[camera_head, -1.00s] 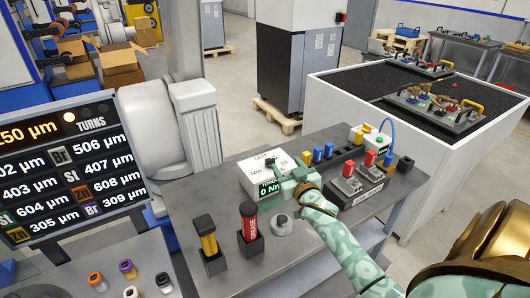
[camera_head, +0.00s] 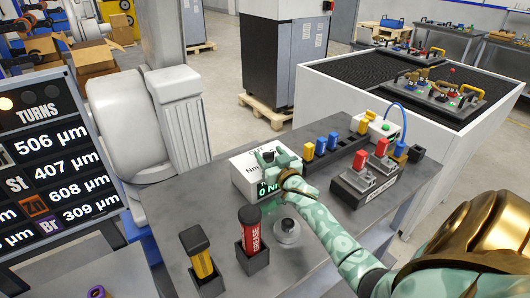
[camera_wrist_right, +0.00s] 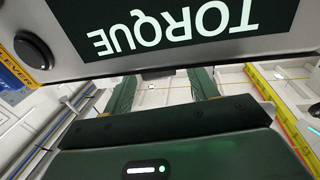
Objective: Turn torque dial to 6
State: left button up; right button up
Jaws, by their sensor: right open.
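The white torque box (camera_head: 243,177) stands on the grey bench in the head view, with a dial on its top face and a green display (camera_head: 268,190) whose reading begins with 0. My right gripper (camera_head: 268,158) is at the box's top, over the dial area, and hides much of the dial and its scale. Contact with the dial cannot be told. My left gripper is out of view.
A red grease tube (camera_head: 250,230) and a yellow-handled tool (camera_head: 200,258) stand in black holders in front of the box. Blue and yellow blocks (camera_head: 320,146) and a red-capped fixture (camera_head: 362,182) are to its right. A TURNS screen (camera_head: 50,170) is at left.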

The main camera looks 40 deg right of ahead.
aim_at(269, 154)
jog(key=x, duration=0.3)
jog(key=shift+w+d+f+b, duration=0.1)
jog(key=shift+w+b, duration=0.15)
jog(key=shift+b, duration=0.1)
jog(key=c, duration=1)
